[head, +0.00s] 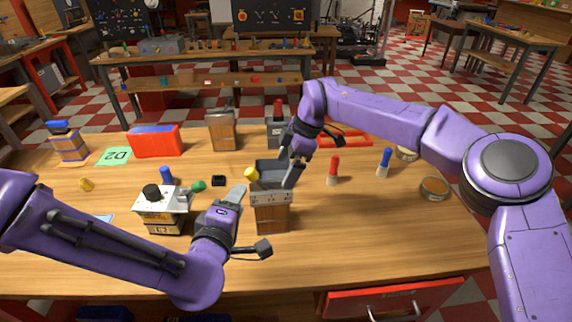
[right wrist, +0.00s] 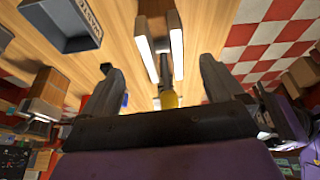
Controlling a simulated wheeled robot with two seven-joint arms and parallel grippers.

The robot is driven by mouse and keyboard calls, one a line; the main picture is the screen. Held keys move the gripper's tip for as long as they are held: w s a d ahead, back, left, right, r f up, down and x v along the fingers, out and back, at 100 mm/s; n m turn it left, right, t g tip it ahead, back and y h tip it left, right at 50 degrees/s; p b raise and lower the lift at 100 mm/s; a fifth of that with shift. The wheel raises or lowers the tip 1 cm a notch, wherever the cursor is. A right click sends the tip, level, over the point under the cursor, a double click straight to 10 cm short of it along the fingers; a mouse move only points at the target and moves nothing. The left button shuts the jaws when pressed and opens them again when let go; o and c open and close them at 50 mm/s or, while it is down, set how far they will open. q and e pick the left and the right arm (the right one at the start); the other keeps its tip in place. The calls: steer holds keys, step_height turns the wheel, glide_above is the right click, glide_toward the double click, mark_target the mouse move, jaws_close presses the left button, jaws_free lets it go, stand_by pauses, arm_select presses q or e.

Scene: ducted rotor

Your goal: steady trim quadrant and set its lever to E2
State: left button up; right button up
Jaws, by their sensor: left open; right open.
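The trim quadrant appears to be the wooden box (head: 272,218) with a pale marked top plate and a lever with a yellow knob (head: 251,174). Its markings are too small to read. My right gripper (head: 291,160) is open above and behind the box. In the right wrist view the yellow knob (right wrist: 168,100) shows between its spread fingers, apart from both. My left gripper (head: 248,220) is open just left of the box, its fingers pointing toward it; I cannot tell whether they touch.
A grey bin (head: 278,172) stands behind the quadrant. Left is a white-topped box (head: 160,206) with a black knob. A green D2 card (head: 114,156) and red-blue box (head: 156,141) lie farther back. Red (head: 333,171) and blue (head: 384,162) pegs stand right; front-right table is clear.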

mark_target(271, 194)
steer(key=x, duration=1)
steer(key=shift+s+a, duration=0.1)
steer(key=shift+a, duration=0.3)
steer(key=c, duration=1.4)
steer(key=shift+o, duration=0.2)
